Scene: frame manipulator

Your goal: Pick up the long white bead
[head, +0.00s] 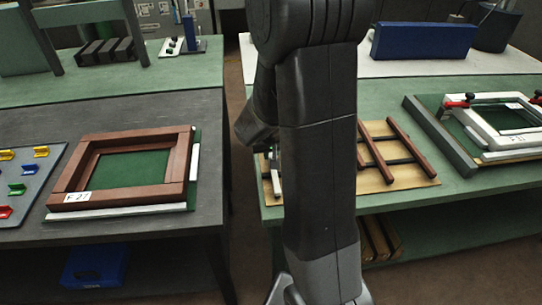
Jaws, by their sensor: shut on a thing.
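My own dark arm fills the middle of the head view and hides what lies behind it. My gripper and its fingertips cannot be made out. A long white strip (118,213) lies along the front edge of the brown wooden frame (120,138) on the left table. A shorter white strip (195,163) runs along that frame's right side. I cannot tell which white piece is the named bead. Small pale metal-like parts (276,181) show just left of my arm at the right table, too small to identify.
The left table (205,215) also bears a grey board (47,172) with coloured clips. The right table (470,195) bears a wooden board (415,180) with brown bars and a white frame (490,125) with red-tipped clamps. An aisle (243,230) separates the tables. A blue box (95,265) sits below the left table.

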